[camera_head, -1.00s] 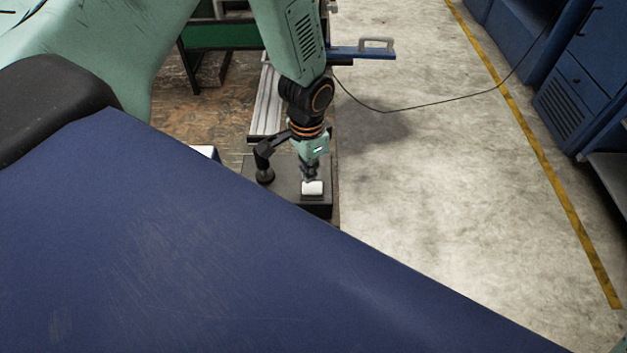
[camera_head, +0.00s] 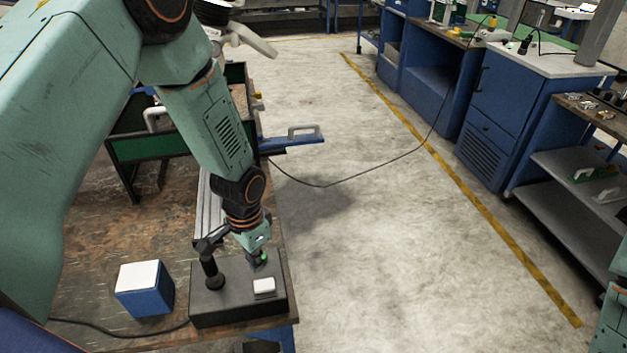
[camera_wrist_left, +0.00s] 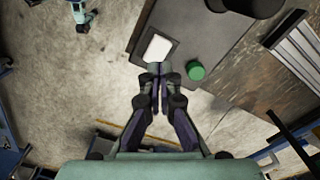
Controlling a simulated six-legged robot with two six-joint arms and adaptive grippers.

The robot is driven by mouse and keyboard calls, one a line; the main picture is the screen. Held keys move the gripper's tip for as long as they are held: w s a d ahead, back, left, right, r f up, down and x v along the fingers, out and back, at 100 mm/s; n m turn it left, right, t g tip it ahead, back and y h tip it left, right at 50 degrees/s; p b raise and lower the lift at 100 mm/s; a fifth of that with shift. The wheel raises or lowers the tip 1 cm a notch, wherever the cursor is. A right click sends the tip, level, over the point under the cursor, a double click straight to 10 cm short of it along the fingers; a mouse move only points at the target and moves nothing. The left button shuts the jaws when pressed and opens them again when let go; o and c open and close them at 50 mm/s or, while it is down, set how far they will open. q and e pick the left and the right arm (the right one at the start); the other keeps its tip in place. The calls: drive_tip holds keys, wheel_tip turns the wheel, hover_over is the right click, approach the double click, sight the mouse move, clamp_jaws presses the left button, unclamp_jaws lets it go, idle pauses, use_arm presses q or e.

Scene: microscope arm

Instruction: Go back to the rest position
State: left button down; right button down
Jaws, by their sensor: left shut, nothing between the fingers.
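My left gripper (camera_head: 258,258) is shut and empty, pointing down at the dark control box (camera_head: 215,308) on the table's corner. In the left wrist view its fingertips (camera_wrist_left: 159,70) are together beside the white button (camera_wrist_left: 158,48) and the green button (camera_wrist_left: 195,71). In the head view the white button (camera_head: 264,286) lies just in front of the fingers, and the green button is mostly hidden behind them. I cannot tell whether they touch. A black joystick (camera_head: 211,272) stands upright on the box. A teal part of my right arm (camera_head: 612,318) shows at the lower right; its jaws are unclear.
A blue box with a white top (camera_head: 145,288) stands left of the control box, with a cable nearby. A green-sided rack (camera_head: 160,145) and a blue handled piece (camera_head: 295,139) are behind. Open floor (camera_head: 390,240) lies right, before blue cabinets (camera_head: 505,120).

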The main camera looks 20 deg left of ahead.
use_arm(q)
drive_tip(key=shift+w, duration=0.1)
drive_tip(key=shift+w+d+f+n+t+h, duration=0.15)
drive_tip(key=shift+w+d+n+t, duration=0.15)
drive_tip(key=shift+d+n+t, duration=0.15)
drive_tip(key=shift+w+d+f+n+t+h, duration=0.15)
drive_tip(key=shift+w+d+n+t, duration=0.1)
drive_tip(key=shift+d+n+t, duration=0.15)
drive_tip(key=s+f+b, duration=0.2)
drive_tip(key=s+d+f+n+b, duration=0.1)
drive_tip(key=s+f+b, duration=0.1)
drive_tip(key=f, duration=0.1)
drive_tip(key=s+d+f+n+t+b, duration=0.1)
drive_tip(key=s+f, duration=0.1)
drive_tip(key=f, duration=0.1)
drive_tip(key=shift+f+n+b, duration=0.2)
drive_tip(key=shift+n+b, duration=0.05)
drive_tip(key=shift+b, duration=0.15)
drive_tip(key=s+f+n+g+b, duration=0.2)
drive_tip(key=s+f+b, duration=1.5)
drive_tip(key=s+f, duration=0.3)
drive_tip(key=shift+s+f+g, duration=0.2)
drive_tip(key=shift+f+g, duration=0.15)
drive_tip(key=shift+f, duration=0.05)
